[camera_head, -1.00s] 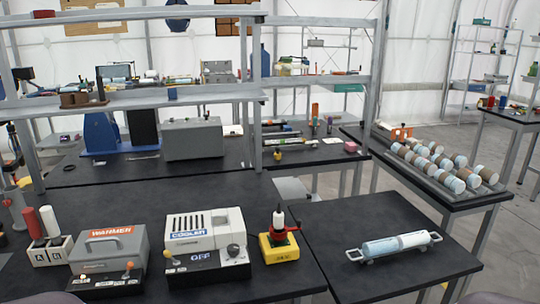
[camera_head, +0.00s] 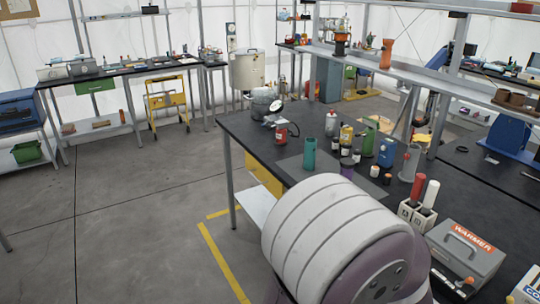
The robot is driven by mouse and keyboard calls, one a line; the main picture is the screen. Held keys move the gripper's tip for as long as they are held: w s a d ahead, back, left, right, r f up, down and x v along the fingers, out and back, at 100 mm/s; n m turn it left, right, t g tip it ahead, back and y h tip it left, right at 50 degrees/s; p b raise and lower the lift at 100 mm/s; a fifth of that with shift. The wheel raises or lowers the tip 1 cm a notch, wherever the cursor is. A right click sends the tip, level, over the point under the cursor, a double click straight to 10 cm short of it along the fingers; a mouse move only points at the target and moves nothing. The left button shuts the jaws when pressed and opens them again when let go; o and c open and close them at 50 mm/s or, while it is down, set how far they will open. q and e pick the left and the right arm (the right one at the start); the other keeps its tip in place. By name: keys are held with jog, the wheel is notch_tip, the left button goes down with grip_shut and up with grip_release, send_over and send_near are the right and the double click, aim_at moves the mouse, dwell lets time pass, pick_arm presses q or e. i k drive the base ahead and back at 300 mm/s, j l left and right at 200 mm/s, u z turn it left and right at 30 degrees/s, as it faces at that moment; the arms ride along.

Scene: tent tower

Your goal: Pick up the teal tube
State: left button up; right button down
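The teal tube (camera_head: 309,154) stands upright on the black workbench (camera_head: 262,142), near the bench's left edge, on or beside a grey mat. Nothing holds the tube. A large white and purple-grey part of my own arm fills the bottom middle of the view and hides part of the bench's front. Neither of my grippers is in view.
Around the tube stand a red jar (camera_head: 281,131), a green cylinder (camera_head: 369,136), a blue container (camera_head: 387,151), a grey tube (camera_head: 410,162) and small bottles. The warmer (camera_head: 465,250) sits at lower right. Open floor (camera_head: 110,210) with yellow lines lies left.

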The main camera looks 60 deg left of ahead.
aim_at(310, 154)
jog(key=u, duration=1.8)
jog(key=z, duration=0.45)
jog(key=i+j+z, duration=0.25)
jog(key=z, duration=0.25)
jog(key=i+j+z, duration=0.2)
jog(key=j+z, duration=0.25)
jog(key=i+j+z, duration=0.15)
jog(key=j+z, duration=0.35)
jog(key=l, duration=0.15)
